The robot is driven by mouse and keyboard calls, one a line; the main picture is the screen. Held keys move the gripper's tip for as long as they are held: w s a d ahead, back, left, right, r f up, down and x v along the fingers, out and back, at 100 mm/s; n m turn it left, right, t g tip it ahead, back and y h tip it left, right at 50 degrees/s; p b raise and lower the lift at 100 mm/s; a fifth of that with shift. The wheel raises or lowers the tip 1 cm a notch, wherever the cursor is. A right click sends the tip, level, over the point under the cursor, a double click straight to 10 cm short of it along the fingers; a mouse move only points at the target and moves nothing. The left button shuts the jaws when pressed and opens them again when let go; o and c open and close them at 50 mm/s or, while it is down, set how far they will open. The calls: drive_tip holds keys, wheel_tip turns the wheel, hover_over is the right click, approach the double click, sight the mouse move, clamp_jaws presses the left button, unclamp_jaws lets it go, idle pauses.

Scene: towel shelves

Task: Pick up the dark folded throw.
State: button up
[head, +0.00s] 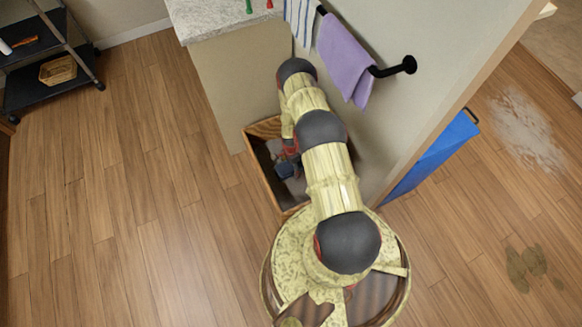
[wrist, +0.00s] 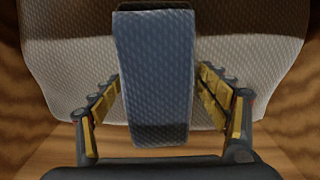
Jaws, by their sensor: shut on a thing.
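The dark folded throw (wrist: 155,60) is a narrow blue-grey woven slab standing between my fingers in the wrist view. In the head view it shows as a small dark blue patch (head: 287,170) inside the wooden crate (head: 262,180). My gripper (wrist: 158,82) is shut on the throw, with one finger on each side. In the head view my gripper is down inside the crate and partly hidden by my arm.
A pale textured cloth (wrist: 65,60) lies behind the throw in the crate. The crate stands against a counter (head: 235,85) and a wall. A purple towel (head: 343,60) hangs on a black bar above. Open floor lies to the left.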

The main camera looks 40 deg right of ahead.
drive_tip(key=c, duration=0.6)
drive_tip(key=shift+c, duration=0.4)
